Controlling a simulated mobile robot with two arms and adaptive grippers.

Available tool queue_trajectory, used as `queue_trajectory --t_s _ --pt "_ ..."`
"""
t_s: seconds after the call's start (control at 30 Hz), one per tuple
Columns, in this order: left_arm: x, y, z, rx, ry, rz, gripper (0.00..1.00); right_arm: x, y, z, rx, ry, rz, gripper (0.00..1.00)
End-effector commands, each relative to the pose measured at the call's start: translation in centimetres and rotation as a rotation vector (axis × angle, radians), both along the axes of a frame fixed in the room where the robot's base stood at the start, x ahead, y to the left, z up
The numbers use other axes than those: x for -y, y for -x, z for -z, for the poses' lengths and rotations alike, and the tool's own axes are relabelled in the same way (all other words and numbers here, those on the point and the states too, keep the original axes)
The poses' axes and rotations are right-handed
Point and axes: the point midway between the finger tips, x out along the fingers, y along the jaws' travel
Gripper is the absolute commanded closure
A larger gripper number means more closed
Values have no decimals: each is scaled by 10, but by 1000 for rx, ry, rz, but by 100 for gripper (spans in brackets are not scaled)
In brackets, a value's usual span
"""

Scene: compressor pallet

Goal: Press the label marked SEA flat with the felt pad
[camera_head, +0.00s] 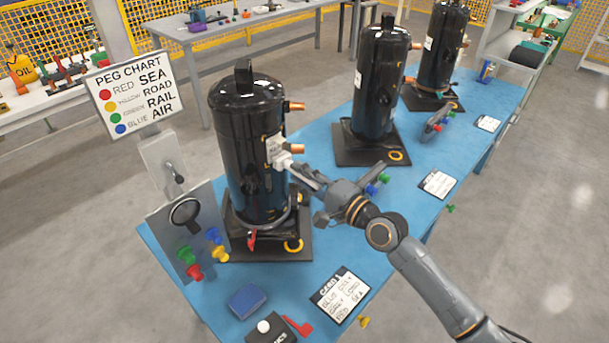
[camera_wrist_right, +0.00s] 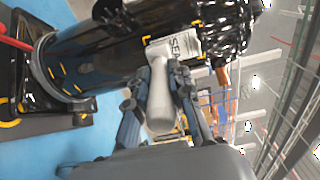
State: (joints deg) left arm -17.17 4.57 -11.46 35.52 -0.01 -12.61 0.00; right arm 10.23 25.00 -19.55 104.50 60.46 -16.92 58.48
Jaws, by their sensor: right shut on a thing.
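The label marked SEA (camera_wrist_right: 186,45) is a whitish patch on the side of the nearest black compressor (camera_head: 238,150). In the head view the label (camera_head: 275,147) sits on the compressor's right side, between two copper stubs. My right gripper (camera_head: 292,168) is shut on a pale grey-white tool, which I take to be the felt pad (camera_wrist_right: 161,98). The pad's front end is at the label's lower edge and overlaps it in the wrist view. I cannot tell whether it touches. The right gripper's fingers (camera_wrist_right: 162,90) sit on both sides of the tool. My left gripper is not in view.
Two more black compressors (camera_head: 378,85) stand farther back on the blue table (camera_head: 415,150). A peg chart (camera_head: 135,92) and a grey stand with coloured pegs (camera_head: 190,272) are at left. A blue block (camera_head: 246,300) and a card (camera_head: 340,294) lie in front.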

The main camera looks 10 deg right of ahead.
Motion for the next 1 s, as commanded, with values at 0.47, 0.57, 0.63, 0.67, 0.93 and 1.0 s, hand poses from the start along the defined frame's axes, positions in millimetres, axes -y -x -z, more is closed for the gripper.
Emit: queue_trajectory --t_s 0.47,0.57,0.63,0.67,0.93,1.0 --pt "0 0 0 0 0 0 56 -1 -1 -1 2 -1 0 100" --pt "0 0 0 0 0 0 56 -2 -2 -1 3 -2 0 100" --pt "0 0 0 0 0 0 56 -2 -3 -1 3 -2 0 100" --pt "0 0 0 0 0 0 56 -2 -4 -1 3 -2 0 100" --pt "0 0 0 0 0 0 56 -4 -6 -1 2 -1 1 100" --pt "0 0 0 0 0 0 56 -4 -7 -1 2 -1 1 100"
